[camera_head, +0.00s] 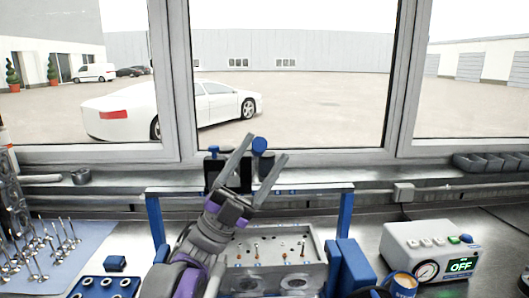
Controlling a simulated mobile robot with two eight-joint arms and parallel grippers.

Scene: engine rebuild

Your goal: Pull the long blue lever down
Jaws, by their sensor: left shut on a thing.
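The blue round knob (259,146), which looks like the end of the long blue lever, stands at the top of the press frame in front of the window. My left gripper (266,149) reaches up from the lower middle, its two grey fingers on either side of the knob and closed on the lever. The fingers stand apart by about the lever's width. Most of the lever's shaft is hidden behind the fingers and wrist. My right gripper is not in view.
A metal cylinder head (315,244) with several small valve parts sits below the frame's crossbar (300,188). A gauge box (412,240) with a display reading OFF stands at right. Valves stand on a pale blue mat (85,262) at left. A blue holed tray (80,289) is in front.

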